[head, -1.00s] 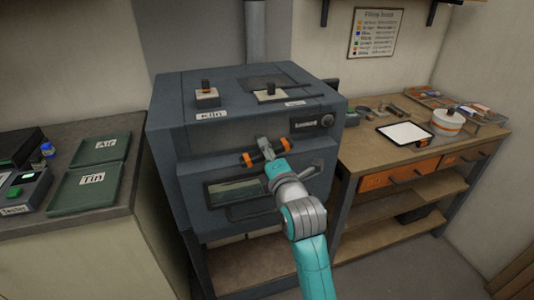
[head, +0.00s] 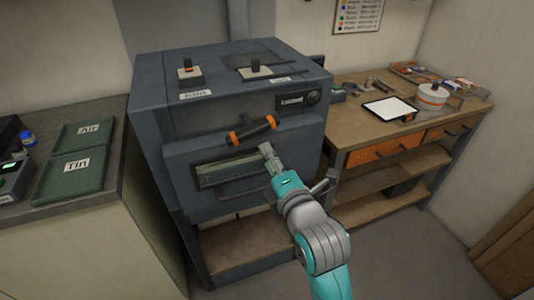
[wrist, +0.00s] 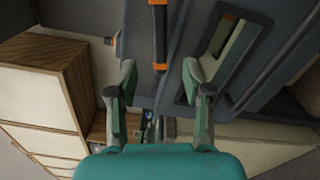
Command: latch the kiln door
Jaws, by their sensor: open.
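The kiln (head: 150,90) is a dark blue-grey box on a stand. Its front door (head: 180,165) has a long window and looks shut. The latch handle (head: 252,130), a black bar with orange ends, sits above the window, tilted up to the right. My gripper (head: 268,150) is in front of the door, just below and right of the handle, and apart from it. In the wrist view, my gripper (wrist: 160,77) is open and empty, with the handle (wrist: 159,35) ahead of the gap between its fingers.
A small display (head: 289,101) is on the kiln's upper front; its text is hard to read. A wooden bench (head: 355,125) with orange drawers stands right. A counter (head: 75,215) with green trays stands left. The kiln top carries two small knobbed controls.

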